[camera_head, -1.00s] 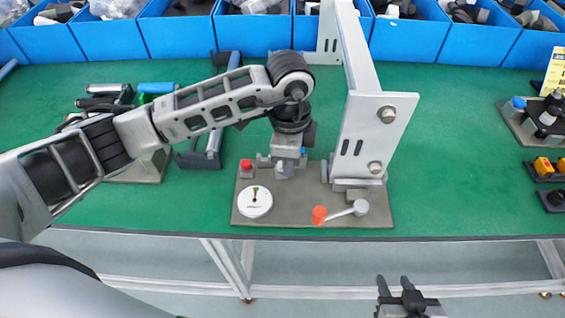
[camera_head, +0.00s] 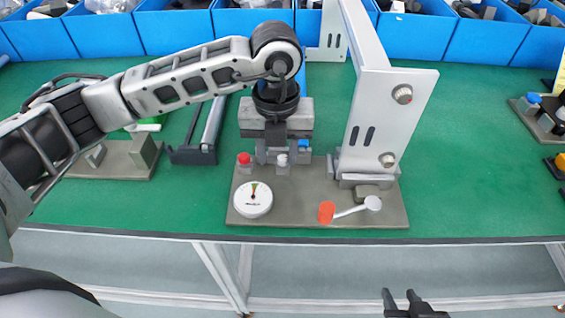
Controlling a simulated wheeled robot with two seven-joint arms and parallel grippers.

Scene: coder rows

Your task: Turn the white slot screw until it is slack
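A grey fixture plate (camera_head: 300,205) lies on the green table near its front edge. My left gripper (camera_head: 282,152) is over the plate's back left part, pointing down. Its fingers look spread, one on each side of a small pale upright piece (camera_head: 282,161); I cannot tell if they touch it or if it is the white slot screw. A blue knob (camera_head: 303,144) shows by the right finger. Two round slotted heads, an upper (camera_head: 403,94) and a lower (camera_head: 388,160), sit on the tall pale bracket (camera_head: 385,120). My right gripper (camera_head: 401,300) is open and empty below the table's front edge.
A red button (camera_head: 244,159), a white dial (camera_head: 253,199) and a lever with an orange end (camera_head: 327,212) are on the plate. The bracket rises close right of the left gripper. Blue bins (camera_head: 175,34) line the back. Green table right of the plate is clear.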

